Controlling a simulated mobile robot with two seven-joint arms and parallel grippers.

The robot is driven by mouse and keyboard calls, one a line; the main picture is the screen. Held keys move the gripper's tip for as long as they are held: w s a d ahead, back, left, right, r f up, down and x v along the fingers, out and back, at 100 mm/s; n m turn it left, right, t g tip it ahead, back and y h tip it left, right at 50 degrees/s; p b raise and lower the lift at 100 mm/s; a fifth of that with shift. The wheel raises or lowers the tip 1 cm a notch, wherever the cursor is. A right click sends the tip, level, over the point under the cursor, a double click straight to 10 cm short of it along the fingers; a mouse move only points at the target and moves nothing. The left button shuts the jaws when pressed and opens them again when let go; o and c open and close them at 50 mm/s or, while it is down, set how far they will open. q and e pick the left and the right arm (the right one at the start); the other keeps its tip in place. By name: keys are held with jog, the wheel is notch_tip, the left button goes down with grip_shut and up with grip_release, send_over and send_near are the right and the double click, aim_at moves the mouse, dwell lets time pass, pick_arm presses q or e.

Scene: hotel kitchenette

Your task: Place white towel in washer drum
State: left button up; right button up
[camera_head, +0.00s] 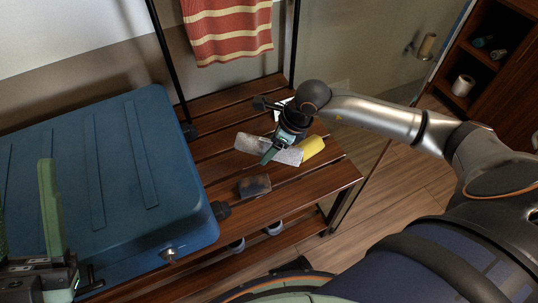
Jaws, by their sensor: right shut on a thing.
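A whitish-grey cloth (290,156), which looks like the white towel, lies low over the slatted wooden bench. My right gripper (270,154) points down and is shut on it; the fingers partly cover the cloth. I cannot tell whether the cloth still touches the slats. My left gripper (24,185) is at the lower left, in front of the blue suitcase, its fingers apart and nothing seen between them. It is partly cut off by the picture edge. No washer drum shows in this view.
The blue suitcase (115,185) fills the bench's left side. A yellow item (312,147) lies beside the cloth, and a small dark block (254,186) nearer the front. A red striped towel (228,30) hangs behind. Shelves (485,50) stand at the upper right.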

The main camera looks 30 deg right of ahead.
jog(key=shift+w+a+f+b, duration=0.15)
jog(key=shift+f+b, duration=0.2)
jog(key=shift+f, duration=0.55)
jog(key=shift+w+d+f+b, duration=0.1)
jog(key=shift+f+b, duration=0.25)
jog(key=shift+f, duration=0.55)
jog(key=shift+f, duration=0.15)
jog(key=o, duration=1.1)
jog(key=shift+o, duration=0.2)
